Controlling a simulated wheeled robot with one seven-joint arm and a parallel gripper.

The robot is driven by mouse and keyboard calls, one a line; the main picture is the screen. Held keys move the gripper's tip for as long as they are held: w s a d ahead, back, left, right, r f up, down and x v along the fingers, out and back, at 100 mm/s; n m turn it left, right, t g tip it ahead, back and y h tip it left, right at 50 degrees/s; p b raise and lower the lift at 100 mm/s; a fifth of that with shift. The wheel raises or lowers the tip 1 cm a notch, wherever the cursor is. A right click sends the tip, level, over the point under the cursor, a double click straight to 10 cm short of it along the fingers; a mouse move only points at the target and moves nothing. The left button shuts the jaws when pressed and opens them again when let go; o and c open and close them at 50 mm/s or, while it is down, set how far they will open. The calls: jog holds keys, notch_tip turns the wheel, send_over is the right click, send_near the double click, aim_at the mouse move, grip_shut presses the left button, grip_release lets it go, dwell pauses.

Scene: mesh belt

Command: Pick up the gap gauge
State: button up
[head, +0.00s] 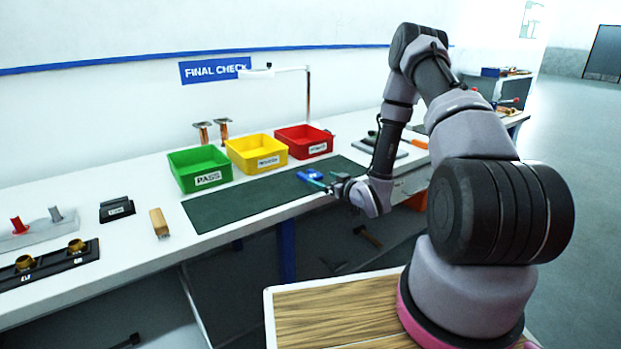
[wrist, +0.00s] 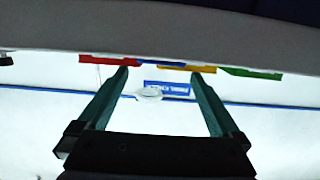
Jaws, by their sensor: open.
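A small blue tool (head: 311,174) lies at the right part of the dark green mat (head: 240,196); it may be the gap gauge, but it is too small to be sure. My gripper (head: 316,181) is open, with teal fingers, right beside the blue tool in the head view. I cannot tell whether they touch. The wrist view looks upside down and shows both fingers (wrist: 160,75) apart with nothing held between them. A small bit of blue shows there near the left fingertip.
Green (head: 201,169), yellow (head: 257,154) and red (head: 304,142) bins stand behind the mat. A lamp (head: 308,95) stands behind them. A wooden-handled brush (head: 159,222) and a black block (head: 117,210) are left of the mat. Flat tools lie to the right.

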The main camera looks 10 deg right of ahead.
aim_at(313, 176)
jog(key=x, duration=0.6)
jog(key=shift+w+a+f, duration=0.15)
jog(key=shift+w+a, duration=0.05)
jog(key=shift+c, duration=0.3)
jog(key=c, duration=1.3)
jog(key=shift+c, duration=0.2)
